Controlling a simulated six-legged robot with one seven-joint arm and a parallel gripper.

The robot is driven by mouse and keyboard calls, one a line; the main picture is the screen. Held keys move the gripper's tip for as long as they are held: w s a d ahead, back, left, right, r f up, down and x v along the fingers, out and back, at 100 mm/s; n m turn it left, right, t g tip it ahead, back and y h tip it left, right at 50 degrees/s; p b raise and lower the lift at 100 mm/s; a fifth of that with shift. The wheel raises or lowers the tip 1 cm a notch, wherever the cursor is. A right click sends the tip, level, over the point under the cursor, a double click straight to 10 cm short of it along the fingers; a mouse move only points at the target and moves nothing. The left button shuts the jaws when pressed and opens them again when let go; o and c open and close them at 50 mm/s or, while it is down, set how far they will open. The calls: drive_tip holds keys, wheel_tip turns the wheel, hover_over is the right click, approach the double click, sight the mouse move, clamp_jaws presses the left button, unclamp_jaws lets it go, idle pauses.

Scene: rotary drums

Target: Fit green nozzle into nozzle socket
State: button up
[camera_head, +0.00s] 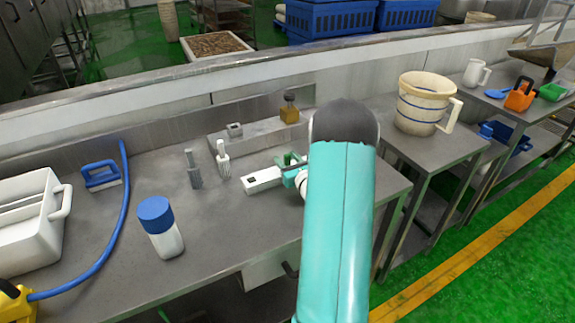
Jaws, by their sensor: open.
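My gripper (289,170) shows only in part at the left of my teal arm, low over the steel table. Green bracket-like parts show there, and I cannot tell gripper parts from a green nozzle. No separate green nozzle can be made out; my arm covers part of the table. A small grey block with a hole in its top, likely the nozzle socket (235,129), sits on a raised steel ledge, behind and left of the gripper and apart from it. The gripper is open. Its fingertips are not clear.
A grey nozzle-like piece (193,169) and a white one (222,159) stand left of the gripper. A white block (263,180) is close beside it. A blue-capped bottle (160,227) stands front left.

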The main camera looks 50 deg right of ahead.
clamp_jaws()
drive_tip(key=shift+r, duration=0.1)
